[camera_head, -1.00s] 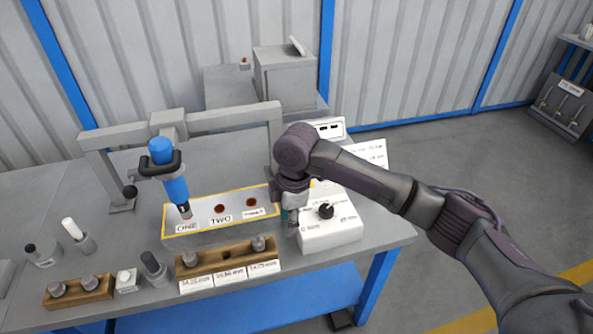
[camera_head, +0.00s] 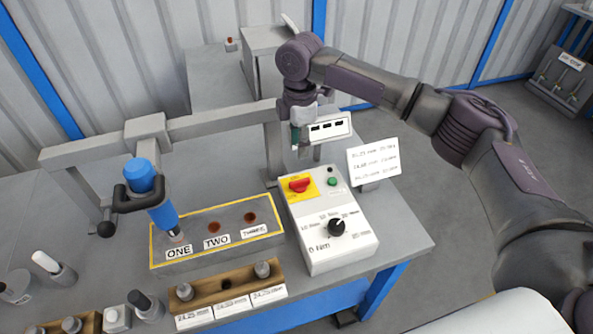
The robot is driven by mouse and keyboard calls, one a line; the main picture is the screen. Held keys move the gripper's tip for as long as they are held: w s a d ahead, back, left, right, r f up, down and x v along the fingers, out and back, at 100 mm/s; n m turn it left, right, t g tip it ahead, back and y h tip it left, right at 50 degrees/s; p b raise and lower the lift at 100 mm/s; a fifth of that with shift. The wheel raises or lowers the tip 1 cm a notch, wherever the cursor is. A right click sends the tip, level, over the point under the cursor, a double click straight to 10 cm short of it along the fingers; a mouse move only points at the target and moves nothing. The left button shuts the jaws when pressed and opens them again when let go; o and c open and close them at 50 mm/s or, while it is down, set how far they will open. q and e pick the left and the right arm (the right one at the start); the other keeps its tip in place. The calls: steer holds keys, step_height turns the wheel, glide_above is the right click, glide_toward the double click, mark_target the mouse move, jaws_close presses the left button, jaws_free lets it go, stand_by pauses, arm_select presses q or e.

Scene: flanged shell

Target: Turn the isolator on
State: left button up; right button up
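The isolator is a red rotary handle (camera_head: 300,185) on a yellow plate on top of the white control box (camera_head: 330,236). The handle's on or off marking is too small to read. A green button sits just right of it, and a black dial (camera_head: 337,228) with torque marks is nearer the front. My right gripper (camera_head: 296,143) hangs above and behind the box, apart from the isolator. Its fingers are small and partly hidden by the wrist, so I cannot tell whether they are open. My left gripper is not in view.
A blue tool (camera_head: 162,208) hangs from a grey gantry (camera_head: 80,155) above the block marked ONE, TWO, THREE (camera_head: 195,262). A wooden holder (camera_head: 210,292) stands in front. A display (camera_head: 330,128) and a label card (camera_head: 374,160) stand behind the box.

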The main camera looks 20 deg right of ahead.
glide_above(300, 180)
steer(key=f, duration=0.5)
steer(key=shift+s+p, duration=0.2)
steer(key=shift+p, duration=0.15)
step_height(300, 180, down, 6)
steer(key=shift+w+f+p, duration=0.1)
steer(key=shift+w+p, duration=0.05)
steer(key=shift+p, duration=0.15)
steer(key=shift+f, duration=0.55)
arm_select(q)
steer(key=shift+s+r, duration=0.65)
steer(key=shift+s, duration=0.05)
arm_select(e)
steer(key=shift+f, duration=0.15)
steer(key=shift+c, duration=0.3)
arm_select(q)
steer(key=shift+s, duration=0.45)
arm_select(e)
jaws_close()
